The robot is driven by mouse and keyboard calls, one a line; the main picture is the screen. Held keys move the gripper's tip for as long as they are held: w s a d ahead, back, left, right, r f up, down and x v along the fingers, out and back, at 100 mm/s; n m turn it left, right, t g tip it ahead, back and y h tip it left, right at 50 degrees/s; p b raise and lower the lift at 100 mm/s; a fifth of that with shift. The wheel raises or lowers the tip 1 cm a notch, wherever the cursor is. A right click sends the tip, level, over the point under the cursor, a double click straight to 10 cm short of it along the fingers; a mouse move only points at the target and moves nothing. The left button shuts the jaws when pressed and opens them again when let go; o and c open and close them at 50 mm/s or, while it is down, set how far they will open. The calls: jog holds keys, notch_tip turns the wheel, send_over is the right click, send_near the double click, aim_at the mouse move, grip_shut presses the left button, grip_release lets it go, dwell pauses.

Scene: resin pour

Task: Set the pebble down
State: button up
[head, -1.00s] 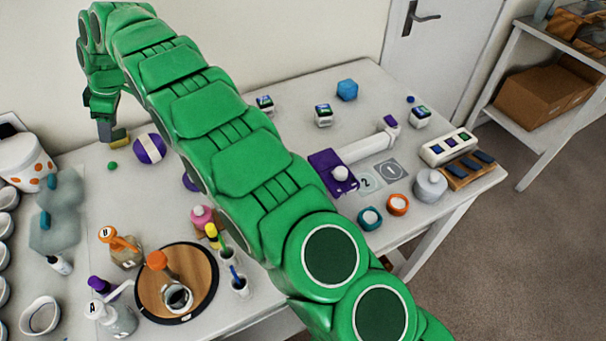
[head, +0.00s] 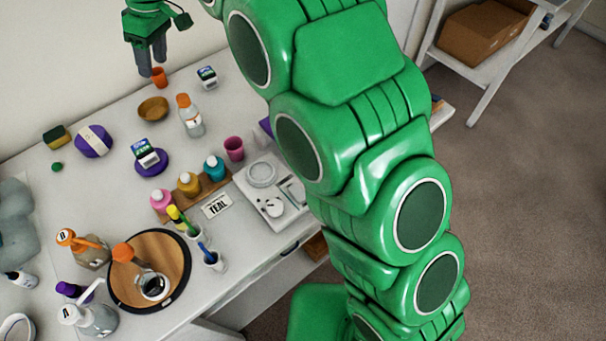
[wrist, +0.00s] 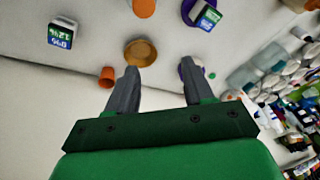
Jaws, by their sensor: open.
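My gripper (head: 151,68) is raised near the wall at the back of the table, its fingers pointing down. In the wrist view its two fingers (wrist: 159,68) stand wide apart with nothing between them. A brown bowl (head: 153,108) is on the table near it; in the wrist view the bowl (wrist: 140,52) appears just beyond the fingertips. I cannot make out a thing that is surely the pebble. A small green round thing (head: 57,167) lies on the table at the left.
A small orange cup (head: 158,77) is close to the gripper. A round wooden tray (head: 120,280) is at the front.

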jog(key=s+d+r+m+h, duration=0.1)
jog(key=s+d+m, duration=0.15)
jog(key=d, duration=0.85)
jog(key=s+d+r+m, duration=0.1)
jog(key=d+m, duration=0.2)
jog(key=d, duration=0.7)
jog(key=s+d+r+m+h, duration=0.1)
jog(key=s+d+m, duration=0.15)
jog(key=d, duration=0.85)
jog(key=s+d+f+m, duration=0.2)
jog(key=s+d+m, duration=0.2)
jog(key=s+d, duration=0.6)
jog(key=s+d+f+m, duration=0.3)
jog(key=s+d, duration=0.7)
jog(key=s, duration=0.4)
jog(key=shift+d+f+m+g+h, duration=0.35)
jog(key=shift+m+g+h, duration=0.05)
jog(key=shift+m, duration=0.4)
